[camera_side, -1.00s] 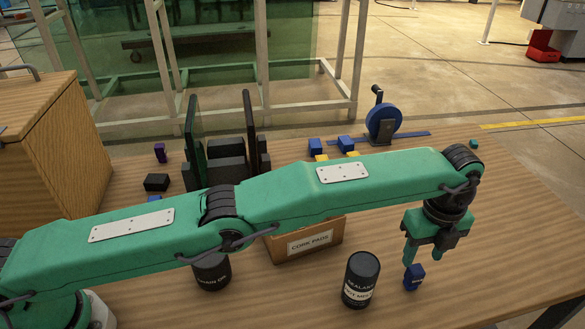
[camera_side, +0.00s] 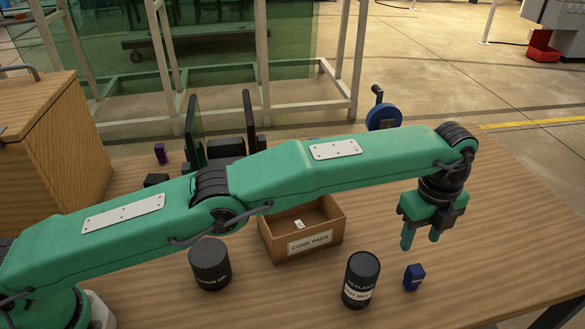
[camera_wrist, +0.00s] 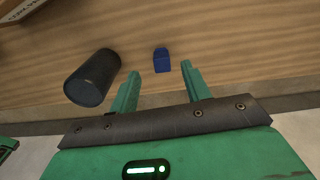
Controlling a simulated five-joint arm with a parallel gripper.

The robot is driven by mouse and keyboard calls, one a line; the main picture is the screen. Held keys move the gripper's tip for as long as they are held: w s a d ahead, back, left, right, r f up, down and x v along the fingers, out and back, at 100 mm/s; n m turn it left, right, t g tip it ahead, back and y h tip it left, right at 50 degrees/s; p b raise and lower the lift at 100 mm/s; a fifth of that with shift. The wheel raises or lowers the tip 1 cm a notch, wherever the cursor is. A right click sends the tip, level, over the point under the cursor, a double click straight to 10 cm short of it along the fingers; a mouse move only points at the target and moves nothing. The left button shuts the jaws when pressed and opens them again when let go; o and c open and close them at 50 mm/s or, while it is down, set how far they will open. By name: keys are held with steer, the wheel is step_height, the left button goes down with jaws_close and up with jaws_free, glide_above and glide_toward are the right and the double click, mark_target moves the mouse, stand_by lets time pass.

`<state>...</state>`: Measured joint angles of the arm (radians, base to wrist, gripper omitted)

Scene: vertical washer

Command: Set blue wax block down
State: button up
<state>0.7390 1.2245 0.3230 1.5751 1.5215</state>
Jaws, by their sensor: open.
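The blue wax block (camera_side: 414,277) stands on the wooden table (camera_side: 480,240), just right of the black sealant can (camera_side: 361,280) and apart from it. My gripper (camera_side: 420,245) is open and empty, raised above the block. In the wrist view the blue block (camera_wrist: 161,60) lies beyond the gap between my two green fingertips (camera_wrist: 160,80), with nothing between the fingers. The black can (camera_wrist: 92,78) shows left of the fingers there.
An open cork pads box (camera_side: 310,243) and a dark can (camera_side: 209,265) stand left of the sealant can. A blue wheel with a crank (camera_side: 383,117) stands at the back. The table's right side is clear.

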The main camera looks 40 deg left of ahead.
steer(key=w+a+r+n+t, duration=0.2)
steer(key=a+r+n, duration=0.7)
steer(key=a+r, duration=0.85)
steer(key=s+a+r+n+t, duration=0.1)
steer(key=s+a+r+n, duration=0.2)
steer(key=a, duration=0.4)
steer(key=s+a+r+n, duration=0.1)
steer(key=s+a+n, duration=0.2)
steer(key=s+a, duration=0.3)
steer(key=s+a+f+n+t, duration=0.1)
steer(key=s+a+f+n, duration=0.3)
steer(key=s+a, duration=0.3)
steer(key=s+a+f+n+t, duration=0.1)
steer(key=s+a+f+n, duration=0.3)
steer(key=s, duration=0.9)
steer(key=a+n, duration=0.3)
steer(key=shift+s+a, duration=0.15)
steer(key=shift+a, duration=0.25)
